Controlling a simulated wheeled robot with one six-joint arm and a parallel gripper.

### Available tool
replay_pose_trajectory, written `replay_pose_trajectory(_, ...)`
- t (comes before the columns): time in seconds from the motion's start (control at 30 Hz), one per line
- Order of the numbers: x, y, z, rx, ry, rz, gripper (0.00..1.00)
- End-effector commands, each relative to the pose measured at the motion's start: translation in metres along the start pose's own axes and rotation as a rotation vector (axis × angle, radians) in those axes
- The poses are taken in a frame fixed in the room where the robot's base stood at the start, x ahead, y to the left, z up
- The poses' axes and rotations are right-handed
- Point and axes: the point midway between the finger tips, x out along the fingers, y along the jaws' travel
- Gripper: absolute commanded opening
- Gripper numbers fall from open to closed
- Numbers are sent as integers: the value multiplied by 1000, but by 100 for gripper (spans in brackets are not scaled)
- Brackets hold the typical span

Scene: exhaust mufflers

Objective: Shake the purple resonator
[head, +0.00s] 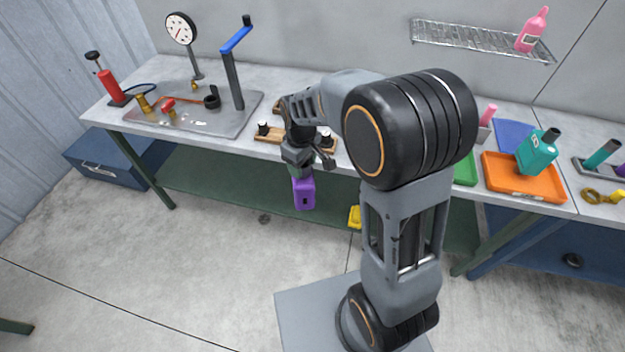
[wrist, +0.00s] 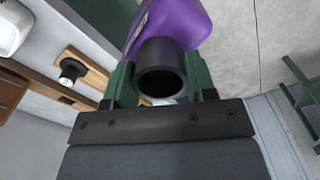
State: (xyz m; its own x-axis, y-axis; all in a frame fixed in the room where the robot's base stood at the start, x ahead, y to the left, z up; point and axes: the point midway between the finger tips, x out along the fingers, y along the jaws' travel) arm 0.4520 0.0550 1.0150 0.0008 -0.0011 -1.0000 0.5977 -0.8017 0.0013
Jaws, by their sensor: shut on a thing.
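The purple resonator (head: 304,194) hangs below my gripper (head: 298,168) in the head view, in front of the bench edge and above the floor. In the wrist view the purple resonator (wrist: 182,24) shows at the top, with its dark round pipe end facing the camera. The green fingers of my gripper (wrist: 160,84) stand on both sides of that dark pipe and are shut on it. The far end of the resonator is cut off in the wrist view.
The workbench (head: 225,146) runs behind the resonator. A wooden strip (head: 268,138) with dark, white-topped pegs lies near its edge.

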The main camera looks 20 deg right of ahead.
Motion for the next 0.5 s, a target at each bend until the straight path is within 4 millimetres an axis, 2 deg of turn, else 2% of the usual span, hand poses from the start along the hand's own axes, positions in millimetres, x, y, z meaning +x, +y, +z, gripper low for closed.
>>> replay_pose_trajectory(0.03,-22,-6,-1,-60,10,6,0)
replay_pose_trajectory(0.27,-104,-38,11,-354,10,7,0)
replay_pose_trajectory(0.5,-183,-75,41,-655,9,8,0)
